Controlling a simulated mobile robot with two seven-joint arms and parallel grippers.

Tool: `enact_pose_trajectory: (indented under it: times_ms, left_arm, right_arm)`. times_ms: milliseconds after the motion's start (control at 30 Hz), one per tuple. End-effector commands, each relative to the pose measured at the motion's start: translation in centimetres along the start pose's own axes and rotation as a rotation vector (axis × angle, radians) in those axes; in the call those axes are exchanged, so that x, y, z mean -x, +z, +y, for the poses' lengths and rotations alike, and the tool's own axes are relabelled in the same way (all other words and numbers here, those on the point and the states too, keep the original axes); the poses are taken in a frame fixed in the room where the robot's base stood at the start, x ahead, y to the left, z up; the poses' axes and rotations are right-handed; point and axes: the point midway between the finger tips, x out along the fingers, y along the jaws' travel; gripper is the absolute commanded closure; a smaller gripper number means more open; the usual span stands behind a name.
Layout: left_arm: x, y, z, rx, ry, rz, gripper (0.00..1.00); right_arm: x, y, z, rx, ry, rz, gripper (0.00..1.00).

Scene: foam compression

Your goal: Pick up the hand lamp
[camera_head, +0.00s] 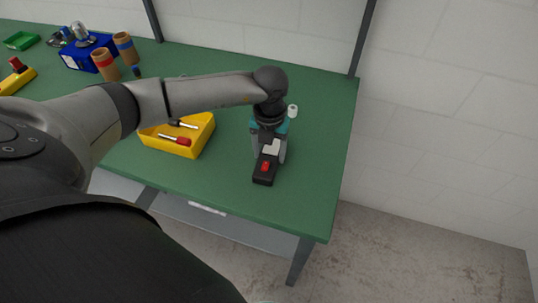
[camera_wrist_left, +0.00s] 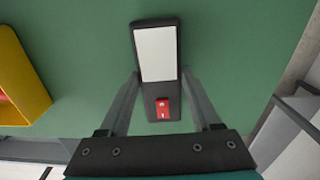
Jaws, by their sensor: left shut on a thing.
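The hand lamp (camera_head: 264,172) is a dark, slim block with a pale panel and a red switch. It is on or just above the green table near its right end; I cannot tell whether it touches the top. My left gripper (camera_head: 269,150) is shut on it from above, with one finger on each long side. In the left wrist view the hand lamp (camera_wrist_left: 156,55) lies between the two fingers of my left gripper (camera_wrist_left: 159,82), its white panel and red switch facing the camera. My right gripper is not in view.
The green table (camera_head: 318,150) ends just right of the lamp. A yellow bin (camera_head: 198,143) with screwdrivers stands to the left, and its side shows in the wrist view (camera_wrist_left: 28,85). A small white cylinder (camera_head: 292,111) stands behind the gripper.

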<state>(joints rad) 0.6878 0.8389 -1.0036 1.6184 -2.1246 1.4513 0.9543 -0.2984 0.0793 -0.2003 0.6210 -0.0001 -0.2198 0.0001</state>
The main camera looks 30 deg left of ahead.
Motion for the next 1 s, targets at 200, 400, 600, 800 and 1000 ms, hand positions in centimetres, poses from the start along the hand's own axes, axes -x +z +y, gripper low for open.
enact_pose_trajectory:
  times_ms: [200,400,600,800,1000]
  left_arm:
    - [0.0,0.0,0.0,0.0,0.0,-0.001,0.68]
    - [0.0,0.0,0.0,0.0,0.0,-0.001,0.9]
    - [0.1,0.1,0.0,0.0,-0.001,-0.002,1.0]
    - [0.2,0.1,0.0,0.0,-0.001,-0.002,1.0]
    - [1.5,0.2,0.0,0.0,-0.002,-0.004,1.0]
  right_arm:
    - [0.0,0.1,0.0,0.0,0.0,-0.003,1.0]
    - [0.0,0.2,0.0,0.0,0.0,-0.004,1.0]
    - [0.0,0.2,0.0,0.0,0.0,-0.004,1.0]
    - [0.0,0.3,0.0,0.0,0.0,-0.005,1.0]
    - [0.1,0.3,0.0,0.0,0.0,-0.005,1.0]
